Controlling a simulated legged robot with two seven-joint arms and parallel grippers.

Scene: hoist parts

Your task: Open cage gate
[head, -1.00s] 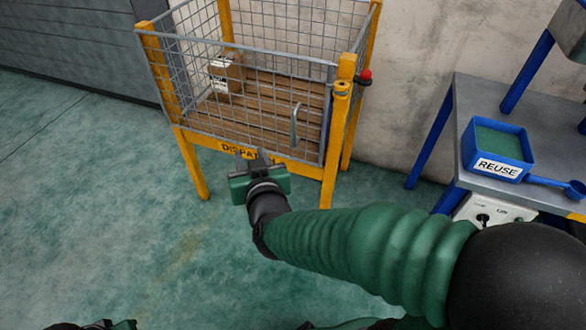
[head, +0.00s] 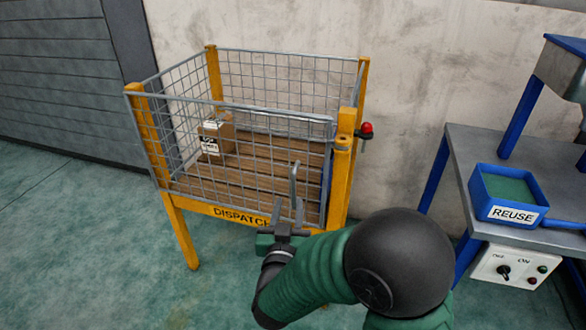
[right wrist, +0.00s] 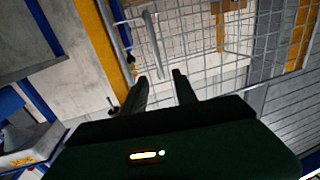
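The yellow-framed cage, marked DISPATCH (head: 242,217), stands ahead with its front mesh gate (head: 225,160) closed across the front. An upright grey bar handle (head: 294,182) is on the gate near its right edge; it also shows in the right wrist view (right wrist: 153,42). My right gripper (head: 289,212) is open in front of the gate, just below the handle. In the right wrist view its two fingers (right wrist: 160,90) are spread, with the handle's near end appearing between their tips. Whether they touch it is unclear. My left gripper is out of view.
A cardboard box (head: 226,137) sits inside on the slatted wooden floor. A red knob (head: 367,128) sticks out by the cage's right post (head: 345,160). A bench (head: 470,150) with a blue REUSE bin (head: 507,198) and switch box (head: 508,268) stands right. The green floor at left is clear.

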